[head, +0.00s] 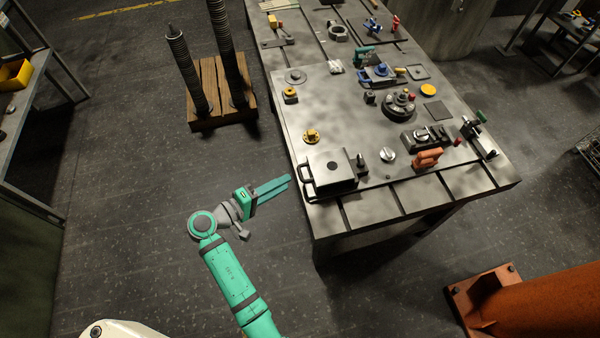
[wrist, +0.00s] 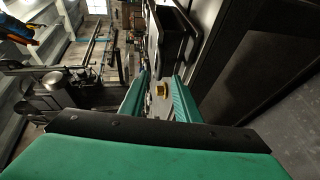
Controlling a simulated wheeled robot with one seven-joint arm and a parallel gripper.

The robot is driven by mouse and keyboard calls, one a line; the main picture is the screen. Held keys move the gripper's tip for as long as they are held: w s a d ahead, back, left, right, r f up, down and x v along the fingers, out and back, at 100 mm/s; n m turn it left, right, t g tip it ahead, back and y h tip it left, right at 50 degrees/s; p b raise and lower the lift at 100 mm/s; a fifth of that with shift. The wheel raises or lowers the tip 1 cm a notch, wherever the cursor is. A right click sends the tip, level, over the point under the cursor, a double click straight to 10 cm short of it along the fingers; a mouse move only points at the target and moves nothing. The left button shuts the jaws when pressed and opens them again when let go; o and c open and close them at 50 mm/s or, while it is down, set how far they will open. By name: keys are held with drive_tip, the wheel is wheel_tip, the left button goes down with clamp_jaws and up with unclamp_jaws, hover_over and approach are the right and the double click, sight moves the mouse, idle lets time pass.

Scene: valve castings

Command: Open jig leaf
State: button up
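The jig is a dark grey box-like block (head: 330,168) with a flat top plate at the front left corner of the steel table. I take this top plate to be the leaf; it lies flat, so it looks closed. A dark bar handle (head: 306,182) sticks out from the jig's left side. My gripper (head: 289,180) is just left of the handle, off the table's edge, apart from it and empty. In the wrist view my gripper (wrist: 158,78) shows its two green fingers spread with a gap between them. The jig's dark edge (wrist: 172,18) seems to show beyond them.
A wooden pallet (head: 222,122) with threaded posts stands on the floor.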

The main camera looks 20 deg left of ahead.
sight(301, 173)
drive_tip(key=x, duration=0.8)
drive_tip(key=shift+d, duration=0.1)
drive_tip(key=shift+c, duration=0.5)
clamp_jaws()
